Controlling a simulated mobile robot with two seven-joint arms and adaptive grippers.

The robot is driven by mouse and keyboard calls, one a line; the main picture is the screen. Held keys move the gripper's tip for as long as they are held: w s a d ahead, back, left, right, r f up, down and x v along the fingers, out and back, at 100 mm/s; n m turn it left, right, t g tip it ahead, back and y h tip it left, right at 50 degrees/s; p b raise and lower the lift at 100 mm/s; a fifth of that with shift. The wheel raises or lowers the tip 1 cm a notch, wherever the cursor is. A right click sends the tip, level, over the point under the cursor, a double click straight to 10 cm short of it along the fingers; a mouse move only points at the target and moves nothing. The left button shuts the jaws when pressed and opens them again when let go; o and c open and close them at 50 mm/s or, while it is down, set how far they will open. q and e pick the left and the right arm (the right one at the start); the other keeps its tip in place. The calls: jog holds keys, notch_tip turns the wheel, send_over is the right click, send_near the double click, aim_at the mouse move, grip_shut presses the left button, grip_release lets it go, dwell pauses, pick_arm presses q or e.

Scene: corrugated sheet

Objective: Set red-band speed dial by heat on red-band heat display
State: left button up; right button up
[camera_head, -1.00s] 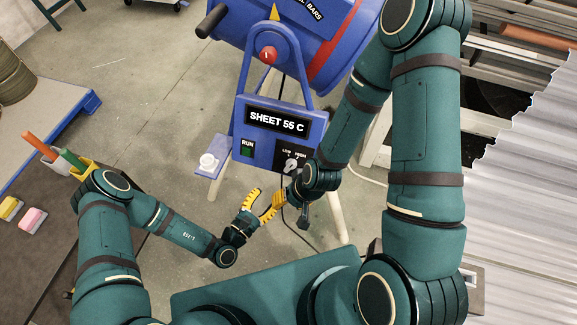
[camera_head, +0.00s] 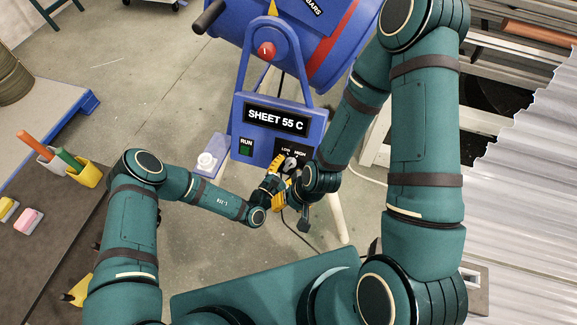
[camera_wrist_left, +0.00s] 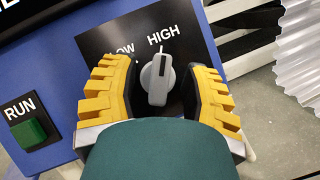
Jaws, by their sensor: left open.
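The blue control box carries a display (camera_head: 276,119) reading "SHEET 55 C". Below it, the grey dial (camera_head: 290,161) sits on a black plate marked LOW and HIGH. In the left wrist view the dial (camera_wrist_left: 157,79) stands between the yellow fingers of my open left gripper (camera_wrist_left: 156,72), with gaps on both sides. Its pointer line is nearly upright, just below HIGH. In the head view my left gripper (camera_head: 281,170) is at the plate's lower edge. My right arm's wrist is just right of it; its fingers cannot be made out.
A green RUN button (camera_head: 245,150) is left of the dial, and it also shows in the left wrist view (camera_wrist_left: 30,131). Above the box are a red button (camera_head: 266,50) and a blue drum with a red band (camera_head: 333,45). Corrugated sheet (camera_head: 525,190) lies at right.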

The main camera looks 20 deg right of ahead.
pick_arm(q)
jog(key=shift+d, duration=0.1)
grip_shut()
jog(key=shift+n+t, duration=0.3)
jog(key=shift+n, duration=0.2)
jog(key=n+t+y, duration=0.1)
jog(key=n, duration=0.1)
jog(key=n+t+p, duration=0.1)
jog(key=n, duration=0.1)
jog(key=shift+r+y, duration=0.1)
jog(key=shift+y, duration=0.3)
jog(key=n+t+y+p, duration=0.1)
jog(key=n, duration=0.1)
jog(key=n+t+y+p, duration=0.1)
jog(key=n, duration=0.2)
jog(key=shift+y, duration=0.3)
jog(key=n+y, duration=0.2)
jog(key=n, duration=0.1)
jog(key=shift+n+t, duration=0.3)
jog(key=shift+n+y+b, duration=0.65)
jog(key=shift+n+y, duration=0.25)
jog(key=shift+n, duration=0.6)
